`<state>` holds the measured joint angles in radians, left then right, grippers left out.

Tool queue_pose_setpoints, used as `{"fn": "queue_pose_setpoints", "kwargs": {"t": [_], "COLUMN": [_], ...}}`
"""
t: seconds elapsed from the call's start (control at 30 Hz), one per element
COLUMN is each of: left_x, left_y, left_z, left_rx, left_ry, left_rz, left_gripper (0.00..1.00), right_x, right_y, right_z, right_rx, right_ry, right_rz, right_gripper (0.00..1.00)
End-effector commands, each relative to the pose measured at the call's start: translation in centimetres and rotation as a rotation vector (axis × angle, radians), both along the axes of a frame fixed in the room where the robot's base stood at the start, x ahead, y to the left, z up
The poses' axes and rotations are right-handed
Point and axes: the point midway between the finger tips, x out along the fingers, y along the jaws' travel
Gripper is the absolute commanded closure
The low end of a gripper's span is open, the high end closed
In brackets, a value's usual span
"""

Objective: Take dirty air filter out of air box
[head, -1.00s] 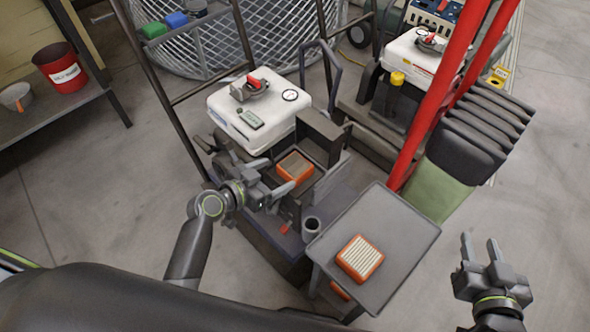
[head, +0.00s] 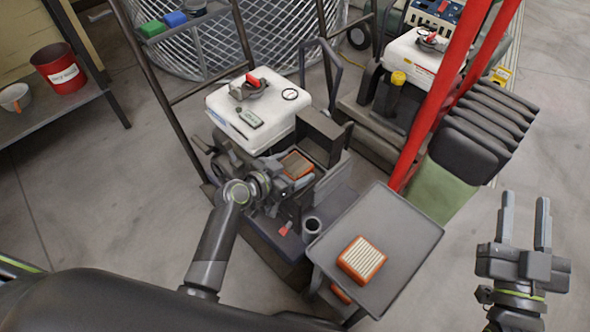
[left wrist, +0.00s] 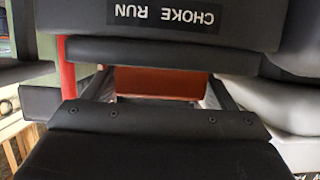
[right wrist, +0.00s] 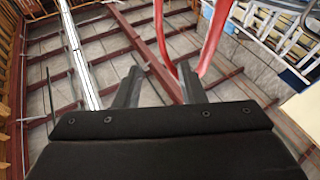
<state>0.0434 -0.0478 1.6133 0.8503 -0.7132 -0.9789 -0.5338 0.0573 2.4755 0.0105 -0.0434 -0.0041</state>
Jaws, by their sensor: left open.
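The dirty air filter (head: 297,161), orange-rimmed with a dull brown top, sits in the dark open air box (head: 322,152) beside the white engine. My left gripper (head: 306,180) is open at the near side of the box, and its wrist partly hides the filter. In the left wrist view the orange side of the filter (left wrist: 155,82) shows between the two spread fingers (left wrist: 158,90); I cannot tell whether they touch it. A cleaner orange filter with pale pleats (head: 361,260) lies on the grey tray (head: 410,225). My right gripper (head: 525,200) is open and empty, right of the tray.
The white engine (head: 240,97) is behind my left gripper. A red post (head: 432,110) rises right of the air box. A red bucket (head: 60,70) is on the left bench. Floor around my right gripper is clear.

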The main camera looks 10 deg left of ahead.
Motion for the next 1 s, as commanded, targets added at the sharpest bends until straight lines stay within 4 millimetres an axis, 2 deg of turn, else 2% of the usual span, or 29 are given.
{"fn": "queue_pose_setpoints", "kwargs": {"t": [0.2, 0.43, 0.47, 0.7, 1.0], "left_x": [0.8, 0.8, 0.8, 0.8, 0.8], "left_y": [-0.5, -0.5, -0.5, -0.5, -0.5], "left_z": [-0.4, -0.4, -0.4, -0.4, -0.3], "left_rx": [0.000, 0.000, 0.000, 0.000, -0.001], "left_ry": [0.000, 0.001, 0.001, 0.001, 0.001], "left_rz": [0.000, 0.000, 0.000, 0.000, 0.000], "left_gripper": [0.22, 0.22, 0.23, 0.55, 0.56], "right_x": [-0.4, -0.5, -0.5, -0.5, -0.4], "right_y": [0.2, 0.3, 0.3, 0.3, 0.2], "right_z": [1.4, 1.6, 1.6, 1.6, 1.5], "right_rx": [-0.023, -0.024, -0.024, -0.023, -0.023], "right_ry": [-0.085, -0.091, -0.091, -0.090, -0.087], "right_rz": [0.003, 0.004, 0.004, 0.004, 0.004], "right_gripper": [0.64, 0.64, 0.64, 0.64, 0.64]}}
